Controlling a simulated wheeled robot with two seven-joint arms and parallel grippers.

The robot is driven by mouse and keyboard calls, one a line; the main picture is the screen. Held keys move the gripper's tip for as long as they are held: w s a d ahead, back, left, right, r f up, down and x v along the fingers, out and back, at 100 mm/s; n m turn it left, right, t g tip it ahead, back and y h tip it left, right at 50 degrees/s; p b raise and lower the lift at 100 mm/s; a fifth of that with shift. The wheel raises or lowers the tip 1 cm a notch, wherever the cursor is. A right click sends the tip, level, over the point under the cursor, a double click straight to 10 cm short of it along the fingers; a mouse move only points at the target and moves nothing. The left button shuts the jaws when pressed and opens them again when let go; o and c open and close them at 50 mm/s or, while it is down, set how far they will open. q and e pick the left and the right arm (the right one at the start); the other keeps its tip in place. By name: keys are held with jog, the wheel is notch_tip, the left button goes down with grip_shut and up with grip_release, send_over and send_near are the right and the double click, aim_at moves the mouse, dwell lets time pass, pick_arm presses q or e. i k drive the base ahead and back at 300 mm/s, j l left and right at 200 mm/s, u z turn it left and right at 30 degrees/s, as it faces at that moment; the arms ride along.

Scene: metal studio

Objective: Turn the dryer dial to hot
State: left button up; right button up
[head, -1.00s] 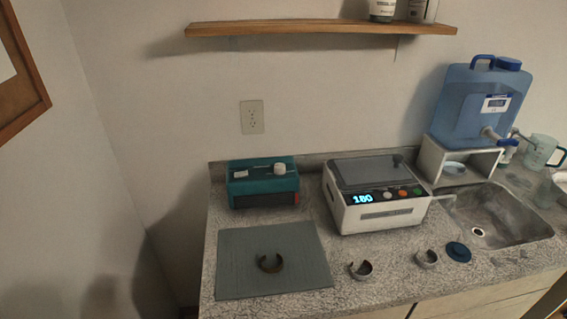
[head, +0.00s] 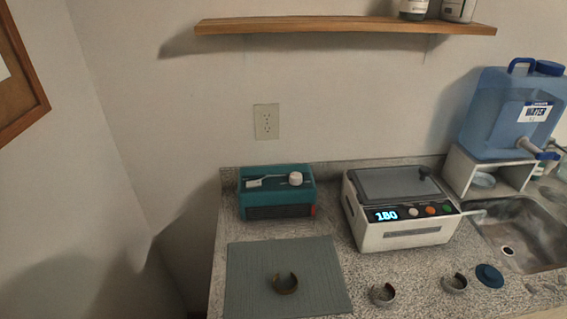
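A teal box-shaped device (head: 277,211) stands at the back left of the counter. It has a round white knob (head: 295,178) and a white lever-like part (head: 262,182) on its top. A white appliance (head: 400,236) with a dark lid, a lit display reading 180 and several round buttons stands to its right. No label naming either one as the dryer is legible, and I cannot read the dial's setting. Neither of my grippers is in the head view.
A grey-blue mat (head: 240,285) holds a dark open ring (head: 285,284). Two more open rings (head: 382,295) (head: 455,284) and a blue disc (head: 490,276) lie to the right. A sink (head: 520,240) and a blue water jug (head: 500,110) are at right. A wooden shelf (head: 340,26) hangs above.

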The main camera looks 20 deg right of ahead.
aim_at(295, 178)
jog(key=i+z, duration=0.1)
jog(key=z, duration=0.4)
jog(key=i+j+z, duration=0.1)
jog(key=z, duration=0.35)
jog(key=j, duration=0.1)
